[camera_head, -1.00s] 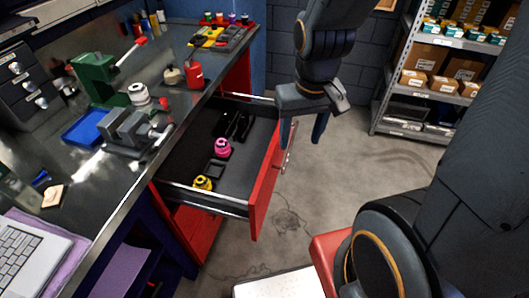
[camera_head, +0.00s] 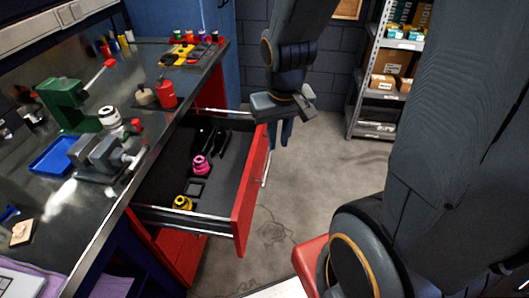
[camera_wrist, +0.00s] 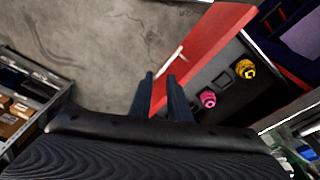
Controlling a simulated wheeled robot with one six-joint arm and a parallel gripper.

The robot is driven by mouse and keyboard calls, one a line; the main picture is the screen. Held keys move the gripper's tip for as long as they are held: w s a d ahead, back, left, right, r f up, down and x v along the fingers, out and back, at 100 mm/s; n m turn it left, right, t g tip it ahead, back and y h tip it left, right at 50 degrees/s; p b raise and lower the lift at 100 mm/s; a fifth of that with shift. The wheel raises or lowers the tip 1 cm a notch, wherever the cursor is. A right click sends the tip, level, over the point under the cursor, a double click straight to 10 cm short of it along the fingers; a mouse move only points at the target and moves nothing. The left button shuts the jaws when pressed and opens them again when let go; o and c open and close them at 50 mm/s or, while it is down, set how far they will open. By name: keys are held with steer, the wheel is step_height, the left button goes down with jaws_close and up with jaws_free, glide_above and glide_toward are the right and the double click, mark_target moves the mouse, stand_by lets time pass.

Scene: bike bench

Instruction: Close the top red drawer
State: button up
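The top red drawer (camera_head: 249,196) is pulled well out from under the bench. Its red front faces right and carries a silver handle (camera_head: 266,168). Inside it lie a pink round item (camera_head: 201,165), a yellow round item (camera_head: 182,202) and some black parts. My gripper (camera_head: 279,134) is at the far end of the drawer front, on its outer side. The handle (camera_wrist: 172,60) shows just beyond the fingertips. I cannot tell whether a finger touches the drawer.
The metal bench top (camera_head: 112,185) holds a green press (camera_head: 64,103), a blue tray (camera_head: 55,156), a grey vise (camera_head: 103,155) and a red can (camera_head: 166,94). A shelf (camera_head: 376,129) with boxes stands at the back right. The floor (camera_head: 310,180) right of the drawer is clear.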

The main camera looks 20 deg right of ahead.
steer(key=w+d+f+m+t, duration=0.1)
steer(key=w+d+f, duration=0.1)
steer(key=w+d, duration=0.2)
steer(key=w+d+f+t, duration=0.1)
steer(key=w+d+f, duration=0.1)
steer(key=w+d, duration=0.2)
steer(key=w+d+f+m+t, duration=0.1)
steer(key=w+d+f, duration=0.1)
steer(key=w+d, duration=0.2)
steer(key=shift+w+m, duration=0.3)
steer(key=shift+w, duration=0.95)
jaws_close()
steer(key=w+d+f+m+t+y, duration=0.1)
steer(key=w+d+f+t+y, duration=0.1)
steer(key=w+d+f+y, duration=0.3)
steer(key=w+a+f+h+p, duration=0.1)
steer(key=w+a+f+h, duration=0.1)
steer(key=w+a+f, duration=0.4)
steer(key=shift+a+f+m, duration=0.3)
steer(key=shift+a+f, duration=0.4)
steer(key=shift+f, duration=1.25)
steer(key=shift+w, duration=0.2)
